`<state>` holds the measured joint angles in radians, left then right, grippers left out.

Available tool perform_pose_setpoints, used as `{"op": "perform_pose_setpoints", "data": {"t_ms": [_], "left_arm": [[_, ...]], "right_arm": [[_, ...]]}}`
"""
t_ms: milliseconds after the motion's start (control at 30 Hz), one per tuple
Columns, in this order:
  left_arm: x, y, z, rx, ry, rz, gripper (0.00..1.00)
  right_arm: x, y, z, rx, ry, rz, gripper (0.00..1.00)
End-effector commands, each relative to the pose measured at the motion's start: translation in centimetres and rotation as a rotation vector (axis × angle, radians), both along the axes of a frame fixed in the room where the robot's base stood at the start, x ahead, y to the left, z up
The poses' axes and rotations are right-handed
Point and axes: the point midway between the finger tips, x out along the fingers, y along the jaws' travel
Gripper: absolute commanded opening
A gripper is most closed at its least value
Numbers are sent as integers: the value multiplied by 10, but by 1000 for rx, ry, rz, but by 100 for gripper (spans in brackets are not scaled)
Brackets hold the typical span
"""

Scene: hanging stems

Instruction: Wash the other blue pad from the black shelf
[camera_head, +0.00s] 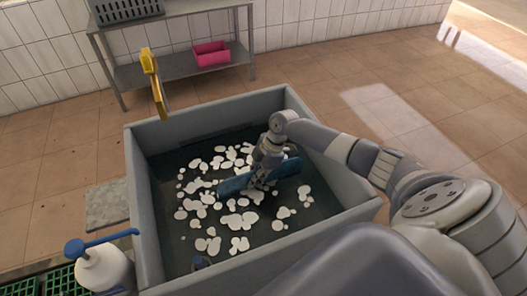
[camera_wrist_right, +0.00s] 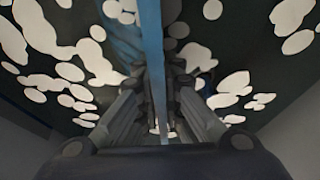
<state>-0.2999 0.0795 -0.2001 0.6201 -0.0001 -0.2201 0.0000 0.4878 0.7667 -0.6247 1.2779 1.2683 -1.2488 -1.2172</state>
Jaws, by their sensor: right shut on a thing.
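A blue pad (camera_head: 235,184) is in the grey basin (camera_head: 352,192), among white foam patches on the dark water. My right gripper (camera_head: 264,181) reaches down into the basin and is shut on the pad near its middle. In the right wrist view the pad (camera_wrist_right: 153,60) shows edge-on as a blue strip between the two fingers (camera_wrist_right: 160,125). The grey shelf stand (camera_head: 170,66) is at the back, against the tiled wall. My left gripper is not in view.
A pink bin (camera_head: 211,54) sits on the stand's lower shelf, and a dark crate (camera_head: 126,10) on top. A white pump bottle (camera_head: 103,267) and green crates (camera_head: 60,281) are at lower left. Floor is clear at right.

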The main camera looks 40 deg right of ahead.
Motion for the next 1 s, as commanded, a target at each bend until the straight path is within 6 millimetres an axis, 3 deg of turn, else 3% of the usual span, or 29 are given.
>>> {"op": "perform_pose_setpoints", "data": {"t_ms": [200, 367, 800, 1000], "left_arm": [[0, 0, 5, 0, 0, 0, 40], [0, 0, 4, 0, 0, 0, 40], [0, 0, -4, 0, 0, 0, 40], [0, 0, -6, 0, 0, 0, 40]], "right_arm": [[6, 24, 0, 0, -1, 2, 0], [6, 27, -1, -2, 0, 0, 0], [-7, -26, -3, -3, 3, -2, 0], [-10, -40, -1, -2, 2, -1, 0]]}}
